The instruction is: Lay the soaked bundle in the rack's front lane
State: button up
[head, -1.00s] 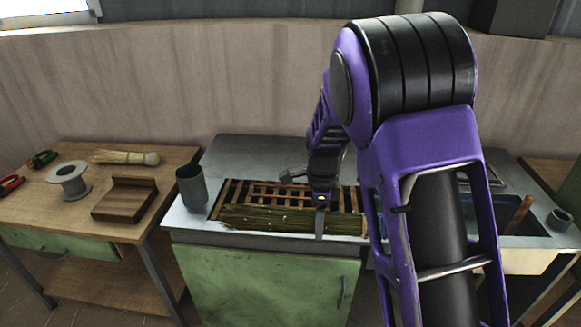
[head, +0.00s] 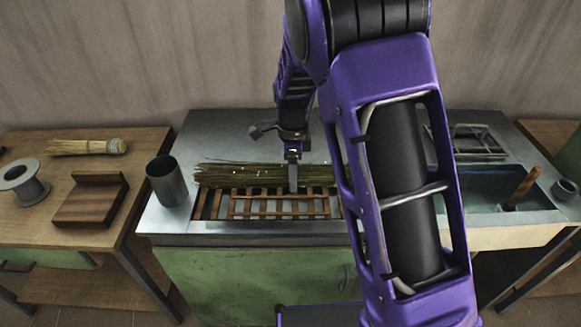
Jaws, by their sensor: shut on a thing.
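The soaked bundle (head: 235,175) is a long sheaf of dark green-brown stalks with small bright specks. It lies left to right across the far edge of the wooden slatted rack (head: 275,214). My gripper (head: 293,182) points down and is shut on the bundle, right of its visible middle. I cannot tell whether the bundle touches the rack or hangs above it. The rack's near slats show bare, with nothing on them. My arm hides the right end of the rack and of the bundle.
A grey metal cup (head: 167,183) stands left of the rack on the metal counter (head: 215,130). The left table holds a wooden block (head: 90,205), a spool (head: 22,182) and a finished brush (head: 85,147). A sink (head: 480,187) with a wooden handle (head: 522,187) is at right.

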aim_at(293, 206)
jog(key=shift+f+b, duration=1.85)
jog(key=shift+f, duration=2.6)
jog(key=o, duration=1.5)
notch_tip(293, 206, up, 18)
jog(key=shift+f+p, duration=0.25)
jog(key=shift+p, duration=0.7)
